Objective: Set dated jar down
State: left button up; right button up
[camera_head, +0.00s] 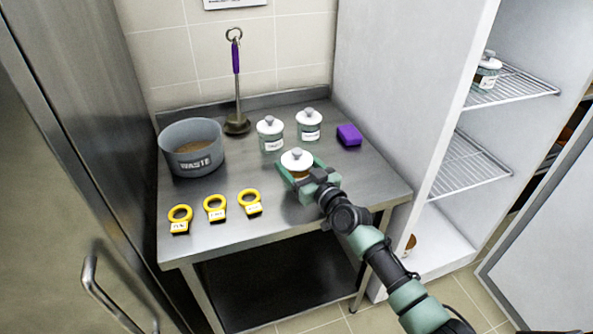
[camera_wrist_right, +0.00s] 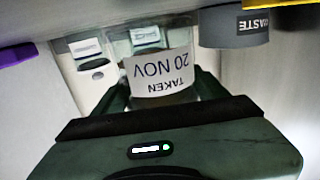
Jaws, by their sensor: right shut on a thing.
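The dated jar (camera_head: 297,159) has a white lid with a grey knob and amber contents. Its label (camera_wrist_right: 160,73) reads "TAKEN 20 NOV" upside down in the right wrist view. My right gripper (camera_head: 301,172) is shut on this jar, with a green finger on each side of it. The jar is upright over the front right part of the steel table (camera_head: 225,234). I cannot tell whether its base touches the tabletop. My left gripper is not in view.
Two similar labelled jars (camera_head: 270,134) (camera_head: 309,124) stand just behind. A purple block (camera_head: 349,135) lies at right, a grey WASTE tub (camera_head: 191,148) at left. Several yellow rings with tags (camera_head: 215,208) line the front left. An open cabinet (camera_head: 470,185) with wire shelves holds another jar (camera_head: 487,72).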

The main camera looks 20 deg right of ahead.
jog(key=shift+w+d+f, duration=0.1)
jog(key=shift+f, duration=0.45)
jog(key=o, duration=1.9)
jog(key=shift+f, duration=0.15)
jog(key=shift+r, duration=0.2)
jog(key=shift+s+f, duration=0.15)
jog(key=shift+s, duration=0.25)
jog(key=v, duration=1.1)
jog(key=shift+s+d, duration=0.1)
jog(key=shift+s, duration=0.1)
